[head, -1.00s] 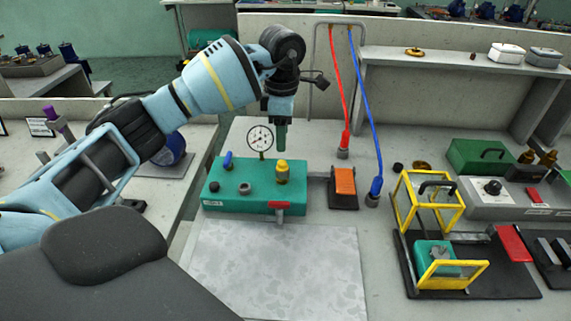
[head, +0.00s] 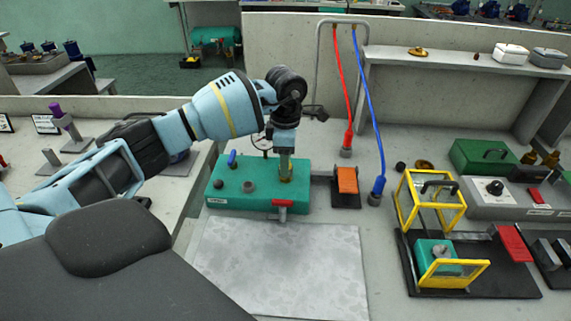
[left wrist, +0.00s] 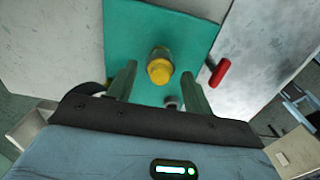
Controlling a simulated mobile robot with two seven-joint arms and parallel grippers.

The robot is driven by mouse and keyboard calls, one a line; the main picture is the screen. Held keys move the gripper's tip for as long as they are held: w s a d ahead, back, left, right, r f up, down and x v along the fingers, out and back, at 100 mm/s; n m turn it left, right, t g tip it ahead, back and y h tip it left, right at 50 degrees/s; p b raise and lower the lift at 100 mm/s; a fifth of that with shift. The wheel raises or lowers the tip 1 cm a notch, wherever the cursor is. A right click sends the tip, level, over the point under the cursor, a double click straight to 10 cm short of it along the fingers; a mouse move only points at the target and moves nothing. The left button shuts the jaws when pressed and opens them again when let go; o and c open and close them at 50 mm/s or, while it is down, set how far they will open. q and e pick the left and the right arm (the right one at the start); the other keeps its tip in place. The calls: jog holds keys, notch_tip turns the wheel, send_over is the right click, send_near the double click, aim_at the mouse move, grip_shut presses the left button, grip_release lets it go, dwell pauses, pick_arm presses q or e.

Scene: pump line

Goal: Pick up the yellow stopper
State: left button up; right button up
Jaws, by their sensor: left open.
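The yellow stopper (left wrist: 159,70) sits upright on a brass-coloured fitting on the green pump block (head: 231,200). In the left wrist view it lies between the two fingers of my left gripper (left wrist: 158,73), with a gap on each side. In the head view my left gripper (head: 286,164) points down at the fitting and hides most of the stopper. My left gripper is open and holds nothing. My right gripper is not in view.
A red handle (head: 282,204) sticks out of the block's front. The pressure gauge behind is mostly hidden by my arm. An orange-topped pedal (head: 347,181), red hose (head: 341,90) and blue hose (head: 367,110) are to the right. A pale mat (head: 280,265) lies clear in front.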

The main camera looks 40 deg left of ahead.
pick_arm(q)
jog(key=c, duration=1)
grip_shut()
jog(key=shift+s, duration=0.1)
notch_tip(320, 180, up, 4)
jog(key=shift+f, duration=0.15)
jog(key=s+d+r, duration=0.1)
jog(key=s+d, duration=1)
jog(key=shift+s+r+b, duration=0.15)
jog(key=shift+s+b, duration=0.15)
jog(key=shift+s, duration=0.05)
